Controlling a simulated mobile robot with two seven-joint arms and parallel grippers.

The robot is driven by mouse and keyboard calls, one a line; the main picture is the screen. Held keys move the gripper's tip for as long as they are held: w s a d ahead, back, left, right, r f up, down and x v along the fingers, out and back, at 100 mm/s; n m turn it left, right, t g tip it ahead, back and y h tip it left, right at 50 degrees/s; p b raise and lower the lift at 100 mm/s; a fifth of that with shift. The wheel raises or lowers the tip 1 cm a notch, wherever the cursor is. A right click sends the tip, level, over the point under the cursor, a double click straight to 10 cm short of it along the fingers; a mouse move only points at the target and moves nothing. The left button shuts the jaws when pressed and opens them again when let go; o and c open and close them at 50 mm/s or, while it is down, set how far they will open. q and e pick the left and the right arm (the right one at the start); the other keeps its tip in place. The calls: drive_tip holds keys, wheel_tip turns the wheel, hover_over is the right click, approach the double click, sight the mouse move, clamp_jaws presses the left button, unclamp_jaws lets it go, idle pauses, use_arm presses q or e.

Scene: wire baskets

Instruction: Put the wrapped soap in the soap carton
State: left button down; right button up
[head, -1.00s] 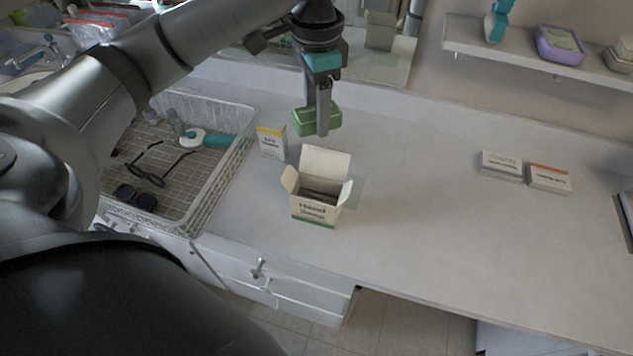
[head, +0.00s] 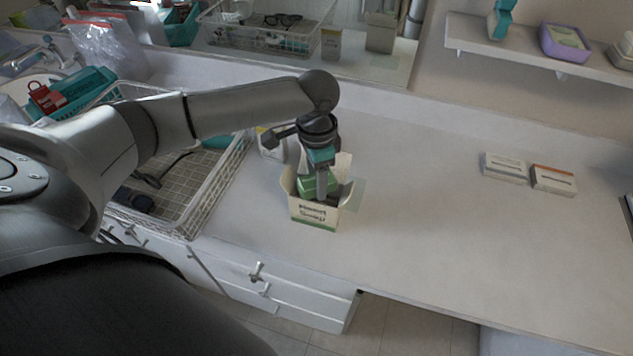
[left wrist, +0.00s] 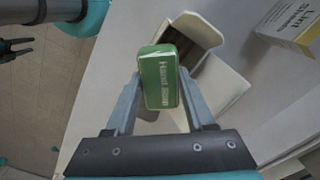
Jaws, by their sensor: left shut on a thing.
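The wrapped soap (head: 308,184) is a green block held in my left gripper (head: 321,190). In the left wrist view the soap (left wrist: 160,80) sits between the two fingers (left wrist: 160,98), with pale print on its face. The soap carton (head: 313,214) is a cream box with a green base band, standing upright on the counter with its flaps open. The soap is at the carton's open top; I cannot tell how deep it reaches. The carton (left wrist: 197,38) lies beyond the soap in the left wrist view. A dark pronged part at that view's left edge may be my right gripper (left wrist: 16,46).
A white wire basket (head: 213,193) stands left of the carton. A small yellow-topped box (head: 270,145) is just behind the carton, partly covered by my arm. Two small boxes (head: 505,168) (head: 553,179) lie at the right. The counter between is clear.

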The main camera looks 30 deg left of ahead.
use_arm(q)
drive_tip(key=shift+f, duration=0.65)
drive_tip(key=shift+f, duration=0.15)
drive_tip(key=shift+c, duration=1.3)
unclamp_jaws()
drive_tip(key=shift+f, duration=0.1)
drive_tip(key=shift+f+b, duration=0.1)
drive_tip(key=shift+b, duration=0.55)
wheel_tip(320, 180, up, 16)
drive_tip(key=p, duration=0.2)
drive_tip(key=shift+f, duration=0.2)
drive_tip(key=shift+d+f, duration=0.1)
